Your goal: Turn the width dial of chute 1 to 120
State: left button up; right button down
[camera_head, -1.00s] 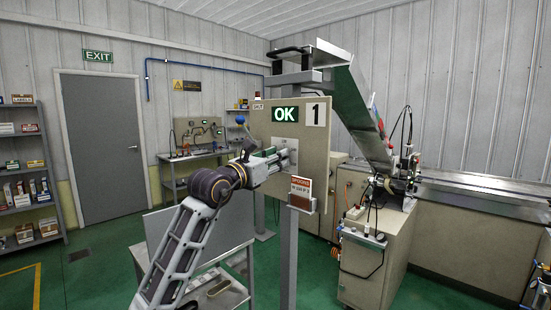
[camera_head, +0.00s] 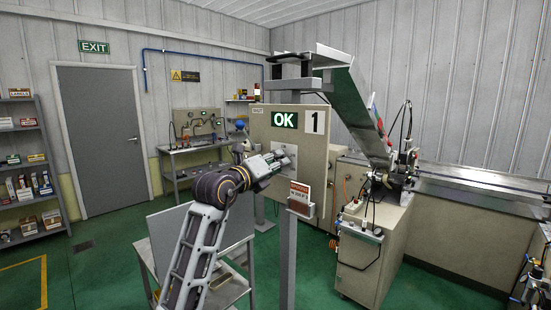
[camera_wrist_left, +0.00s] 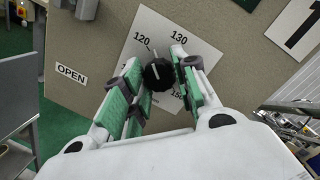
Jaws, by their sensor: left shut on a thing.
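The width dial (camera_wrist_left: 157,75) is a round black knob with a white mark, on a white scale plate (camera_wrist_left: 188,38) lettered 120, 130 and 150. The mark points up toward the 120 side of the scale; I cannot read its exact value. My left gripper (camera_wrist_left: 160,78) has its green-padded fingers closed around the knob, one on each side. My right gripper is out of view.
A blue-knobbed lever (camera_head: 240,126) is at the panel's left edge, near an OPEN label (camera_wrist_left: 71,75). A grey cart (camera_head: 150,249) stands below my arm. The sloping chute (camera_head: 354,99) is behind.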

pick_arm(q)
jog(key=shift+n+p, duration=1)
jog(key=shift+n, duration=0.3)
jog(key=o, duration=1)
jog(key=shift+o, duration=0.2)
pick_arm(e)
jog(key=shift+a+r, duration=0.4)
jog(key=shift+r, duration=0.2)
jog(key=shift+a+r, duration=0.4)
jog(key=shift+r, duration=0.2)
pick_arm(q)
jog(key=v, duration=1.2)
jog(key=shift+r, duration=0.2)
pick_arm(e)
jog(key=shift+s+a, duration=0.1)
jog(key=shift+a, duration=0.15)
pick_arm(q)
jog(key=shift+w+a+m, duration=0.1)
jog(key=shift+m, duration=0.2)
